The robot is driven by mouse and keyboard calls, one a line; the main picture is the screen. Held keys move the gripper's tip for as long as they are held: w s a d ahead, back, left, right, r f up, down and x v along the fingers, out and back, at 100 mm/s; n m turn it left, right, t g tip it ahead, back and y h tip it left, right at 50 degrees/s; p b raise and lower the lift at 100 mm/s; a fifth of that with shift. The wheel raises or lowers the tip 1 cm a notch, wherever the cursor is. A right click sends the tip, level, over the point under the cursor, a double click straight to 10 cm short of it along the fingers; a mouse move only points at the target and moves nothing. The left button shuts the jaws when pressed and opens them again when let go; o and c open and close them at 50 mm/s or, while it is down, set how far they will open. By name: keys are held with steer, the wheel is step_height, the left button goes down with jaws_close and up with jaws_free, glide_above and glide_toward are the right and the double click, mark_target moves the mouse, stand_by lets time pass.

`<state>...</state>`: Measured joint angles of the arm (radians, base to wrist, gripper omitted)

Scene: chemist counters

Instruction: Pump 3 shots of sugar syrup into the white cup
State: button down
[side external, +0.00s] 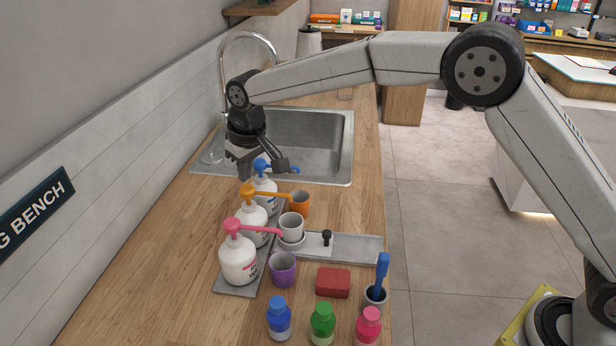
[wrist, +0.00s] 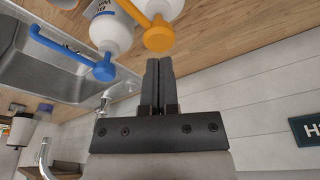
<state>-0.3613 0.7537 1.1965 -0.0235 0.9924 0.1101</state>
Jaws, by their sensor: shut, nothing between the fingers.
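Three white pump bottles stand in a row on the counter: one with a pink pump (side external: 238,262), one with an orange pump (side external: 248,215) and one with a blue pump (side external: 264,188). I cannot read which holds sugar syrup. The white cup (side external: 291,225) stands by the orange and pink nozzles, on a round base. My gripper (side external: 245,172) is shut and empty, up by the blue pump. In the wrist view its closed fingers (wrist: 158,62) show near the orange pump head (wrist: 159,37), with the blue pump head (wrist: 104,71) to the left. Contact is unclear.
An orange cup (side external: 301,204) and a purple cup (side external: 283,270) stand near the white cup. A grey tray (side external: 358,248), a red block (side external: 333,283), a blue-handled tool in a small pot (side external: 377,290) and several capped bottles lie to the right and front. A sink (side external: 325,130) is behind.

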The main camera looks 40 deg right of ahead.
mark_target(247, 188)
steer(key=shift+f, duration=1.8)
steer(key=shift+r, duration=1.8)
steer(key=shift+f, duration=1.65)
steer(key=shift+r, duration=1.65)
steer(key=shift+r, duration=0.1)
steer(key=shift+r, duration=2.95)
